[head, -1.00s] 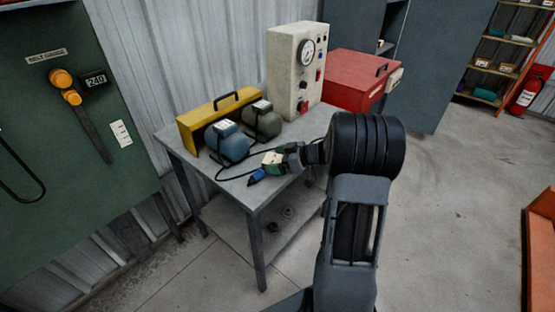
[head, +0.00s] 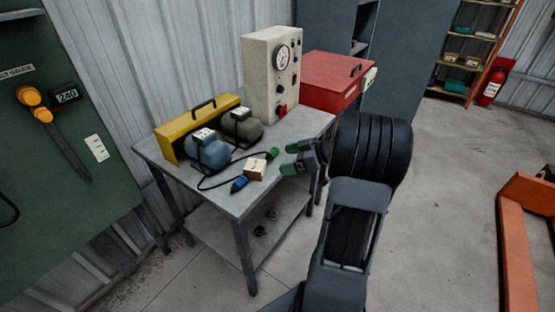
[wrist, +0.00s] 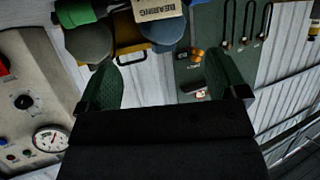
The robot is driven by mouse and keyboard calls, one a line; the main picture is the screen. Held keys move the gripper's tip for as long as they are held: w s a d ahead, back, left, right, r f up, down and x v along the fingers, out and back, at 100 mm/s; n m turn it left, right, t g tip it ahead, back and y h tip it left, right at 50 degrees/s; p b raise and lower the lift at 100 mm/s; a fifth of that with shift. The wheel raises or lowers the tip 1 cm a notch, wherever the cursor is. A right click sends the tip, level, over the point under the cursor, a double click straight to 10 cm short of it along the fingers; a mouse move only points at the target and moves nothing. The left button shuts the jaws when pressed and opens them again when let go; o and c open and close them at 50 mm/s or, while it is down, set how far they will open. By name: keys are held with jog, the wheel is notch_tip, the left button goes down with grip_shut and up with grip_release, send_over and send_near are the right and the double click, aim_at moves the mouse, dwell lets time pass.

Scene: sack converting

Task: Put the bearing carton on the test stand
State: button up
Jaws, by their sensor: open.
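The bearing carton (head: 256,168) is a small tan box. It rests on the grey top of the test stand (head: 215,205), near the front edge, beside a cable with blue and green ends. My gripper (head: 288,158) is open and empty to the right of the carton, with a visible gap between them. In the wrist view, the green fingers of my gripper (wrist: 162,58) are spread apart. The carton (wrist: 158,9) shows there at the top edge, partly cut off, with its BEARING label upside down. No finger touches it.
A blue motor-like unit (head: 208,152) and a dark green one (head: 242,128) stand behind the carton, before a yellow case (head: 180,140). A cream gauge box (head: 271,75) stands at the back. A red cabinet (head: 340,78) is beyond.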

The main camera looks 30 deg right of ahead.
jog(key=w+a+r+m+t+h, duration=0.2)
jog(key=w+r+m+t+h, duration=0.3)
jog(key=w+r+h, duration=0.4)
jog(key=s+a+f+m+g, duration=0.1)
jog(key=s+a+f+g, duration=0.1)
jog(key=s+a, duration=0.3)
jog(key=s+a+f+m+g, duration=0.2)
jog(key=s+a+g, duration=0.3)
jog(key=s, duration=0.5)
jog(key=s+a+f+m+g, duration=0.1)
jog(key=s+a+f+g, duration=0.3)
jog(key=s+a, duration=0.2)
jog(key=s, duration=0.2)
jog(key=shift+s+a+m+h, duration=0.2)
jog(key=shift+s+m+h, duration=0.1)
jog(key=shift+h, duration=0.1)
